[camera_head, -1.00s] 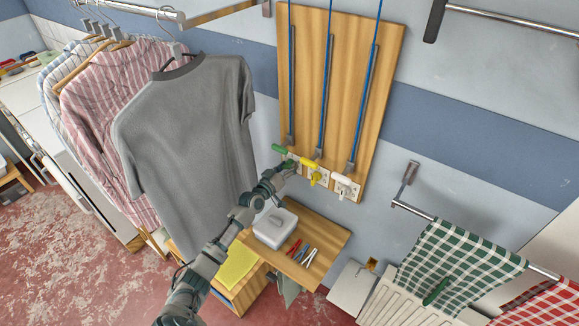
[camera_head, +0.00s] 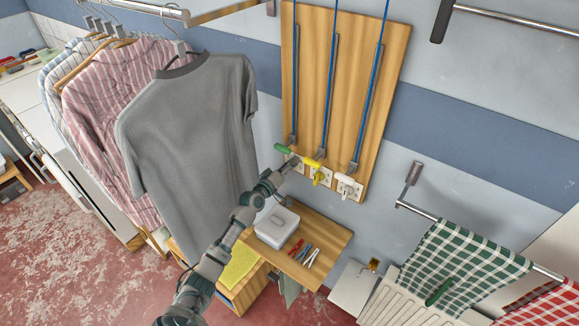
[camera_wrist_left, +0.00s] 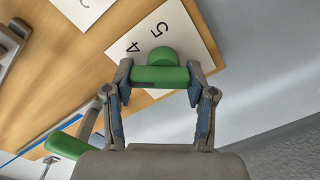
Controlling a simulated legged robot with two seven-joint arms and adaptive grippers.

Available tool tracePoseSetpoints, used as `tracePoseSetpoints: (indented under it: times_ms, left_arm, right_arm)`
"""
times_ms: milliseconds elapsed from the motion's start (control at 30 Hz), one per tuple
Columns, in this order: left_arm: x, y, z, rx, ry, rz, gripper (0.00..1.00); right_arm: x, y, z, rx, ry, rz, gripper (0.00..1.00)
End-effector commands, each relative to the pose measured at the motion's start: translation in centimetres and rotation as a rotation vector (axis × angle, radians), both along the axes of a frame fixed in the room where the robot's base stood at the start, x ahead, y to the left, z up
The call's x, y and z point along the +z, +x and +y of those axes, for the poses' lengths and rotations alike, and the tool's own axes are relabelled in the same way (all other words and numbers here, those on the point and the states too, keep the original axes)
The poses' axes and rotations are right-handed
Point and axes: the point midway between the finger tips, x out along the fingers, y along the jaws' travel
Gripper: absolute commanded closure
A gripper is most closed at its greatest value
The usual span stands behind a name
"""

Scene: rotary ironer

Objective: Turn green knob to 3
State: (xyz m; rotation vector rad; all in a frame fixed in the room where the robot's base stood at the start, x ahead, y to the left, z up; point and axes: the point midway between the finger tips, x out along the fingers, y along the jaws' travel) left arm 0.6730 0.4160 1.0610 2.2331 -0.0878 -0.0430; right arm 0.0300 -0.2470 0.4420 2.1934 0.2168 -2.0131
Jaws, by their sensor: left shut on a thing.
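The green knob (camera_wrist_left: 160,76) shows in the left wrist view, on a white number plate (camera_wrist_left: 165,35) where 5 and 4 can be read. My left gripper (camera_wrist_left: 160,82) has one finger at each end of the knob's bar and is shut on it. In the head view my left gripper (camera_head: 290,164) is at the leftmost plate, at the bottom of the wooden board (camera_head: 345,85), and mostly hides the knob. The knob's pointer and the number 3 cannot be made out. My right gripper is not in view.
A green handle (camera_head: 283,149) sticks out just above the gripper; it also shows in the wrist view (camera_wrist_left: 67,145). A yellow knob (camera_head: 319,178) and a white knob (camera_head: 346,188) are to the right. A shelf with a grey-white box (camera_head: 277,227) is below. A grey shirt (camera_head: 190,140) hangs left.

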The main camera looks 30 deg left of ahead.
Motion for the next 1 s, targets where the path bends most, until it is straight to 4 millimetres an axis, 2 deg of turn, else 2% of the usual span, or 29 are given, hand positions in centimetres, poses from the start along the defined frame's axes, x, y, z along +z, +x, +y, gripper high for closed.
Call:
tracePoseSetpoints:
  times_ms: [200, 500, 700, 1000]
  left_arm:
    - [0.1, 0.0, 0.4, 0.005, -0.207, 0.013, 0.79]
    - [-0.1, 0.0, 0.5, 0.005, -0.454, 0.032, 0.79]
    - [-0.2, 0.0, 0.5, 0.004, -0.568, 0.042, 0.79]
    - [-0.3, 0.0, 0.5, 0.003, -0.651, 0.049, 0.79]
  right_arm:
    - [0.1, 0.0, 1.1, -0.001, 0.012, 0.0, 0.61]
    - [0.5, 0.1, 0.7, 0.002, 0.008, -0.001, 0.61]
    - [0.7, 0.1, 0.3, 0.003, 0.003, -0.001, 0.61]
    - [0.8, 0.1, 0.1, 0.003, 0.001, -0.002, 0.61]
